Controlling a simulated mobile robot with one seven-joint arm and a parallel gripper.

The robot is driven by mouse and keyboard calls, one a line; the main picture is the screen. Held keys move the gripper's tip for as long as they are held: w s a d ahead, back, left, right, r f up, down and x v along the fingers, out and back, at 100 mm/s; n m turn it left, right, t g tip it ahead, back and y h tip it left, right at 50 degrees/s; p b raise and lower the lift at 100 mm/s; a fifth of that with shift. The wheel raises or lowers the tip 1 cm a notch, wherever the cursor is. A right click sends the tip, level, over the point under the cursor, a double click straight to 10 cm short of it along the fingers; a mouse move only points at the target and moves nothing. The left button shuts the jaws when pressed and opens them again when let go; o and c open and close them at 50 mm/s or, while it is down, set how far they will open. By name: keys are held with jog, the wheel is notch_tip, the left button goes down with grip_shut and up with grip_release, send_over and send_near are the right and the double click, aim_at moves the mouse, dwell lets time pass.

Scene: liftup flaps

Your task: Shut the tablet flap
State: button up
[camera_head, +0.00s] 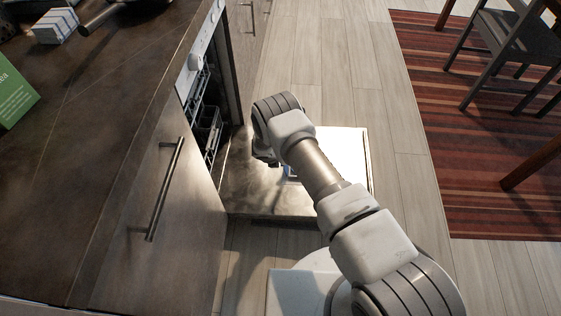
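The dishwasher door (262,196) is folded down flat, with its metal inner face upward and a bright glare on its right part. My arm reaches over it from the lower right. My gripper (264,158) is low over the door's inner face, mostly hidden beneath my wrist. Its fingers cannot be made out, nor whether they touch anything. A small blue patch (289,173) shows on or just above the door beside my arm. I cannot make out the tablet flap or whether it is open or shut; my arm covers that area.
The dishwasher's dark rack (208,122) shows inside the opening at left. A dark countertop (75,130) and a cabinet front with a bar handle (164,188) stand left. Wood floor (405,150) is free to the right, before a striped rug (440,115) and a dark chair (505,50).

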grip_shut()
